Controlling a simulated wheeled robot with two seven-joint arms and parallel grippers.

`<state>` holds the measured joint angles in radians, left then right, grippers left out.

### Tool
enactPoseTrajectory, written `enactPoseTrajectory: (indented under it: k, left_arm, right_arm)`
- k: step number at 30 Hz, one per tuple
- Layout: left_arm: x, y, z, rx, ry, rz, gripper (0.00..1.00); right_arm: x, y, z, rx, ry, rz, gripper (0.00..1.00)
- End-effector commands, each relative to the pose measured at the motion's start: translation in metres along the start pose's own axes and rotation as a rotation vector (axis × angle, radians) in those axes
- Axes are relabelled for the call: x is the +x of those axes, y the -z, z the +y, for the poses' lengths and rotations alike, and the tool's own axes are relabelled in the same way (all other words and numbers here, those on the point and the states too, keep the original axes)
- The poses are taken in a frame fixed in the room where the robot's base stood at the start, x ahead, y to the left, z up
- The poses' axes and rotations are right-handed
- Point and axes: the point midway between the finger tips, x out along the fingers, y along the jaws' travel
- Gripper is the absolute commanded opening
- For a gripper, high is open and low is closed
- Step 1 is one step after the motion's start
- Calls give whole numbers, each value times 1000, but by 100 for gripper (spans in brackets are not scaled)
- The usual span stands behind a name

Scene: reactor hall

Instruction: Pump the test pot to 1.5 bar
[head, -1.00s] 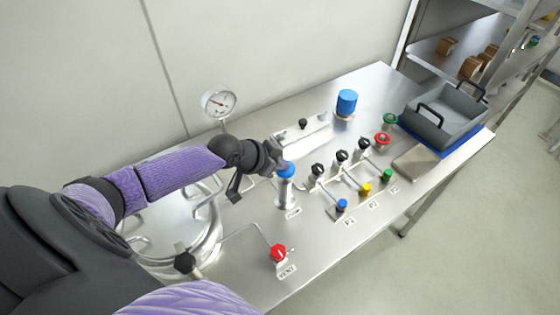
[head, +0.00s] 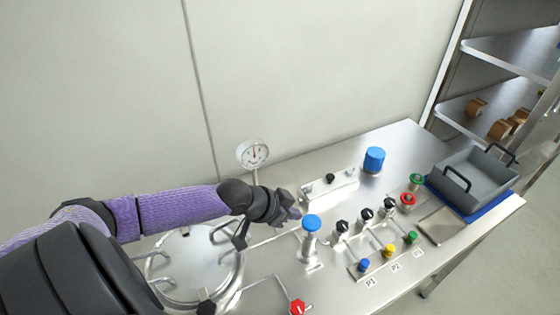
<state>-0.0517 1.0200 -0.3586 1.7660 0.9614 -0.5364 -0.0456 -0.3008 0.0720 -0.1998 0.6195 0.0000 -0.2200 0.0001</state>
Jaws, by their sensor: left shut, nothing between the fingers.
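The test pot (head: 190,262) is a round steel vessel with a clamped lid at the lower left, partly hidden behind my left arm. A round white gauge (head: 252,154) stands behind it; its needle points roughly upward, but the scale is too small to read. The pump (head: 311,240) is an upright steel cylinder with a blue knob (head: 312,222) on top. My left gripper (head: 296,211) is shut and empty, just left of and above the blue knob, apart from it. A red vent knob (head: 298,306) shows at the bottom edge. My right gripper is not in view.
Black-knobbed valves (head: 365,215) and small blue, yellow and green caps stand right of the pump. A blue cylinder (head: 374,160) stands at the back. A grey tray (head: 470,180) sits on a blue mat at right. Shelves (head: 510,50) stand beyond the bench.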

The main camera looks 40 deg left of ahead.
Motion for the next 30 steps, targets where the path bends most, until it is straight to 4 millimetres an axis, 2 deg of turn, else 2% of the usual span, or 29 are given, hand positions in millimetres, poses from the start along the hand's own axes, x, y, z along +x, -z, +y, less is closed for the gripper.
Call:
enactPoseTrajectory:
  k: [1,3,9,30]
  left_arm:
    - [-12,0,-1,4,2,-4,0]
    - [-24,0,0,3,0,-5,0]
    - [-42,0,0,2,1,0,0]
    - [-43,1,0,1,1,3,0]
  right_arm:
    - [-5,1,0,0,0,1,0]
    - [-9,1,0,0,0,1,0]
    - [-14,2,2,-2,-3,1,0]
    - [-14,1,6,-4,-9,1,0]
